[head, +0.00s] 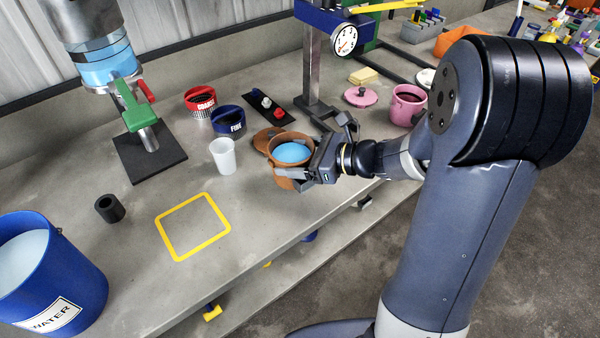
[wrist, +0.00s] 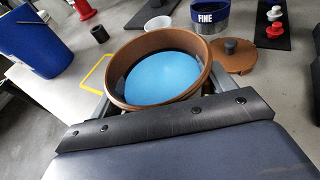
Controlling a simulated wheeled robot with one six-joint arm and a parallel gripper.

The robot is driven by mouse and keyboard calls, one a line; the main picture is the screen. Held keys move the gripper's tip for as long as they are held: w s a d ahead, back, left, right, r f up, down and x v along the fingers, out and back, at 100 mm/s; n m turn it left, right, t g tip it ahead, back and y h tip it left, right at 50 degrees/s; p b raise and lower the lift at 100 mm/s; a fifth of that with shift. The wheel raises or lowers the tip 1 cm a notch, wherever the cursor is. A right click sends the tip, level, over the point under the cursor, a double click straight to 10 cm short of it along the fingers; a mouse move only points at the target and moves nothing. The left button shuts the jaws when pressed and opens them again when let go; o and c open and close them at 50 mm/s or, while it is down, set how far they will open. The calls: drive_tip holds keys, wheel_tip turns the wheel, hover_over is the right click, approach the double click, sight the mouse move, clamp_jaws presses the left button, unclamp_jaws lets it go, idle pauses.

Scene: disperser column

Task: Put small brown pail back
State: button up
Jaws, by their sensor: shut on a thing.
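The small brown pail (head: 277,159) is near the front edge of the bench in the head view, with light blue contents inside. In the wrist view the pail (wrist: 121,72) stands open and slightly tilted in the picture, with its blue contents in full view. My gripper (head: 294,176) is shut on the pail, with its fingers around the pail's sides. A brown lid (head: 262,137) with a dark knob lies on the bench behind the pail; it also shows in the wrist view (wrist: 240,62). The pail's underside is hidden, so I cannot tell whether it touches the bench.
A yellow square outline (head: 221,229) on the bench is empty. Beside the pail stand a white cup (head: 223,156), a blue FINE container (head: 229,122) and a red COARSE container (head: 200,103). A pink pail (head: 405,106), gauge post (head: 312,70) and blue water bucket (head: 80,282) stand farther off.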

drive_tip(key=shift+f+b, duration=0.35)
drive_tip(key=shift+f, duration=2)
drive_tip(key=shift+f, duration=0.1)
drive_tip(key=o, duration=1.4)
drive_tip(key=shift+o, duration=0.2)
drive_tip(key=v, duration=1.2)
drive_tip(key=shift+p, duration=0.35)
